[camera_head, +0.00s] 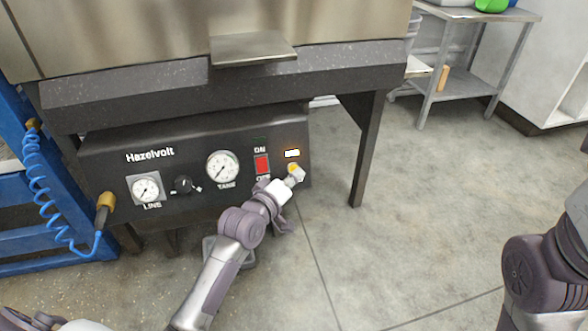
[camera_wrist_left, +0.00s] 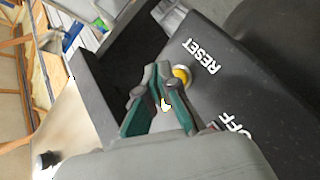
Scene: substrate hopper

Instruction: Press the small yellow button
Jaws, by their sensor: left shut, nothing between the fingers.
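The small yellow button (camera_head: 293,167) is at the right end of the black Hazelvolt panel (camera_head: 110,185), below a lit indicator. My left gripper (camera_head: 297,175) is at the button and partly covers it in the head view. In the left wrist view the yellow button (camera_wrist_left: 181,74) sits in a pale ring beside the word RESET. The closed green and grey fingers (camera_wrist_left: 166,72) are right next to it, with nothing between them. I cannot tell whether they touch it. My right gripper is out of view.
A red switch (camera_head: 262,164) marked ON is left of the button, with a dial gauge (camera_head: 222,167) farther left. A metal ledge (camera_head: 252,48) juts out above the panel. A dark leg (camera_head: 369,145) stands to the right.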

